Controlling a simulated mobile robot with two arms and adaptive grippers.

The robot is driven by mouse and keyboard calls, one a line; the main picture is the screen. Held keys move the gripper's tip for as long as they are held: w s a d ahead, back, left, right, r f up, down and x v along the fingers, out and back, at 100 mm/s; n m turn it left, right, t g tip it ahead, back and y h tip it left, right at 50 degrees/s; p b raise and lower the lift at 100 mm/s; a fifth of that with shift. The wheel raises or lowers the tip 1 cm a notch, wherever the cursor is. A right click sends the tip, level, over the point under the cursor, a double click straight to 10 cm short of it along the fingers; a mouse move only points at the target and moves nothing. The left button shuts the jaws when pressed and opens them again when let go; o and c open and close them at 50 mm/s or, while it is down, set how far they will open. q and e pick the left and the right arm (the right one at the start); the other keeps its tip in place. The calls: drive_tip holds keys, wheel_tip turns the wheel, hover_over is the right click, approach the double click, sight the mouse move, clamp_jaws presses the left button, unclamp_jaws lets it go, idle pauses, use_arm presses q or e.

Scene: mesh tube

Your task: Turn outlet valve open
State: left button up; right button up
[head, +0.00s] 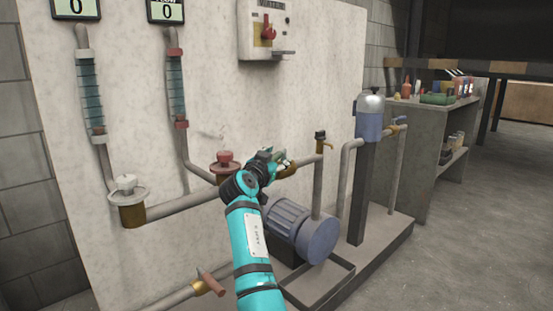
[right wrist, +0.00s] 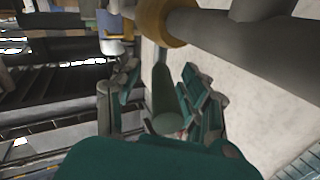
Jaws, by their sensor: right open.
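A brass valve body (head: 289,169) sits on the grey pipe in the middle of the head view, just past my right gripper (head: 272,160). In the right wrist view a brass ring (right wrist: 165,22) shows on the thick pipe. A green-grey bar (right wrist: 165,95), which looks like the valve's lever, points from there toward my palm. My right gripper (right wrist: 158,95) is open, with fingers on both sides of this bar. I cannot tell whether they touch it. In the head view my gripper and arm hide most of the lever. My left gripper is not in view.
A red wheel valve (head: 224,163) and a white one (head: 127,187) are on the pipes to the left. A blue-grey pump (head: 302,229) stands below. A brass tap (head: 321,142) and a blue motor (head: 369,118) are at right. A red-handled valve (head: 210,284) is low left.

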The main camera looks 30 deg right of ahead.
drive_tip(key=v, duration=0.7)
drive_tip(key=shift+a, duration=0.15)
drive_tip(key=shift+s, duration=0.1)
drive_tip(key=shift+c, duration=0.4)
